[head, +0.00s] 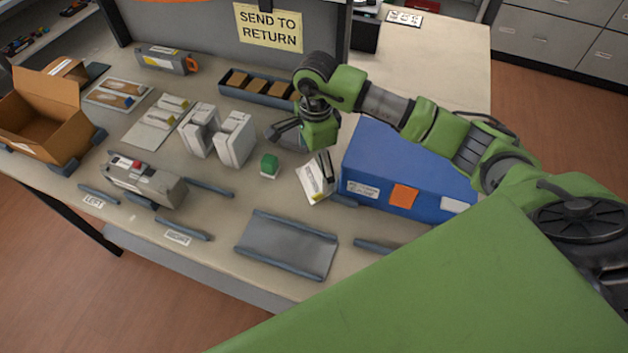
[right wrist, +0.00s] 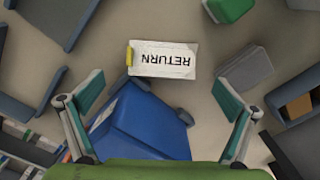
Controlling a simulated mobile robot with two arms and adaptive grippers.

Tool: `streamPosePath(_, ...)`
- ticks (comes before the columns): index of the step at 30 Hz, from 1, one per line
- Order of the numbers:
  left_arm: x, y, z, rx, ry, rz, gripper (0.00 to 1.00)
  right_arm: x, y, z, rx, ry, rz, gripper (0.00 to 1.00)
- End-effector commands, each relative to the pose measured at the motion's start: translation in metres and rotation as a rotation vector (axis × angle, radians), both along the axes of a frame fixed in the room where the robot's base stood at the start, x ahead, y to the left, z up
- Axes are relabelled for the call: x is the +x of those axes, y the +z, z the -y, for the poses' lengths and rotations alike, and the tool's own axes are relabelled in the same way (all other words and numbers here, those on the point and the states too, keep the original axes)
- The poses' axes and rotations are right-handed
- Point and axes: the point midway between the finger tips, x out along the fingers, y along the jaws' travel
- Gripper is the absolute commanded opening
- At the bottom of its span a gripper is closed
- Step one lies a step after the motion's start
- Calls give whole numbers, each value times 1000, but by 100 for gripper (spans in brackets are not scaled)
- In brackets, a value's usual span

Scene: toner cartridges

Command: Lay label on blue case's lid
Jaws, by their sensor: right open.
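The label (head: 313,188) is a white slip with a yellow end, lying on the bench just left of the blue case. In the right wrist view the label (right wrist: 163,60) reads RETURN, upside down. The blue case (head: 385,170) stands at the right of the bench, with an orange patch and white stickers on its front; a corner shows in the wrist view (right wrist: 150,122). My right gripper (head: 303,150) is open and empty above the label, its fingers spread to either side in the wrist view (right wrist: 158,85). One finger partly covers the label in the head view. My left gripper is not in view.
A green-topped stamp-like block (head: 269,165) stands left of the label. White cartridges (head: 235,140), a grey cartridge (head: 145,182) and an open cardboard box (head: 45,115) are farther left. A grey tray (head: 287,245) lies in front. A SEND TO RETURN sign (head: 268,27) hangs behind.

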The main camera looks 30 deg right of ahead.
Motion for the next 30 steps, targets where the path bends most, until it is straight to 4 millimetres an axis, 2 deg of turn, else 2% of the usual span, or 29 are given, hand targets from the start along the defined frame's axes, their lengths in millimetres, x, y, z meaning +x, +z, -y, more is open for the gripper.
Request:
streamPosePath(2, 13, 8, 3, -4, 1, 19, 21, 0, -6, -2, 2, 1, -5, 99)
streamPosePath(5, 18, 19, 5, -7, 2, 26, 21, 2, -19, -5, 2, -1, -7, 99)
streamPosePath(9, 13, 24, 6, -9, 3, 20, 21, 4, -41, -5, 2, -1, -5, 99)
streamPosePath(12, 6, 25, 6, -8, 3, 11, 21, 5, -49, -5, 0, 0, -2, 99)
streamPosePath(19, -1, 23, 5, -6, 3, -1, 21, 5, -51, -4, 0, 1, 0, 99)
streamPosePath(24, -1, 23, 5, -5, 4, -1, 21, 5, -51, -4, 0, 1, 0, 74)
streamPosePath(30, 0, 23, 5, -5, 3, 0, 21, 5, -51, -4, 0, 0, -1, 71)
